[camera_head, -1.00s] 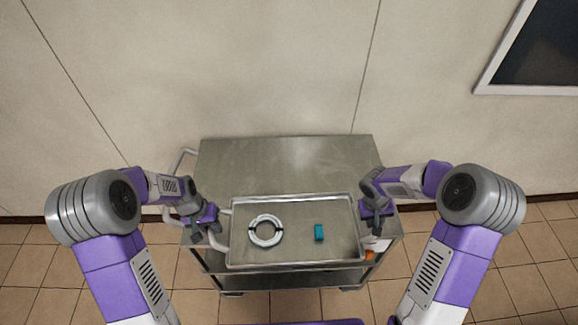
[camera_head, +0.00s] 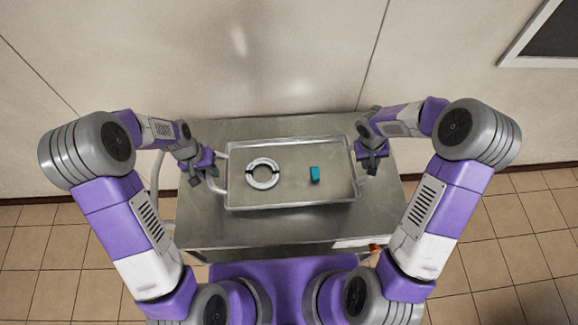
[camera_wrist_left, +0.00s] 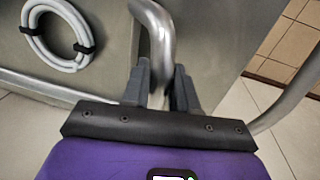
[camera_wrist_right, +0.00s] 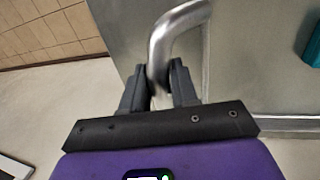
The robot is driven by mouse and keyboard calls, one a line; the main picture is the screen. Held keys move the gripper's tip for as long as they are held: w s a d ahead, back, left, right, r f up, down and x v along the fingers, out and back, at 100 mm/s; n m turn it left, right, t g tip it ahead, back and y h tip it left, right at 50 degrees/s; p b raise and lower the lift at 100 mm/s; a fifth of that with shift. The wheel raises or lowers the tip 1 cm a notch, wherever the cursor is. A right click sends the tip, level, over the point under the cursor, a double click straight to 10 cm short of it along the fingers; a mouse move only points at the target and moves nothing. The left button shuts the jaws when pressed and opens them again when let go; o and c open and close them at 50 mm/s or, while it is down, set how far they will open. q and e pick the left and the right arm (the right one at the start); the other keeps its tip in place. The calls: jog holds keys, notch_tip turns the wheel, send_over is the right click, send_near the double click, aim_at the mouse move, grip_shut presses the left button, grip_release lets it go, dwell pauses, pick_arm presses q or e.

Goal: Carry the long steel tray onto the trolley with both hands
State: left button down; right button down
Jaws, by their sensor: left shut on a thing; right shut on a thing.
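The long steel tray (camera_head: 290,207) is level over the middle of the trolley's top (camera_head: 285,232) in the head view. I cannot tell whether it touches the top. My left gripper (camera_head: 212,172) is shut on the tray's left handle, a bent steel bar (camera_wrist_left: 158,35) in the left wrist view. My right gripper (camera_head: 364,160) is shut on the right handle, which shows in the right wrist view (camera_wrist_right: 176,28). A white coiled ring with dark bands (camera_head: 262,183) and a teal block (camera_head: 314,175) lie in the tray.
The trolley stands against a pale wall (camera_head: 270,60). Its push rail (camera_head: 155,180) curves at the left, beside my left forearm. A small orange part (camera_head: 375,248) shows at its front right corner. Tiled floor (camera_head: 510,220) is clear on both sides.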

pick_arm(q)
jog(key=shift+d+r, duration=0.1)
jog(key=shift+d, duration=0.05)
pick_arm(e)
jog(key=shift+s+a, duration=0.15)
jog(key=shift+a, duration=0.05)
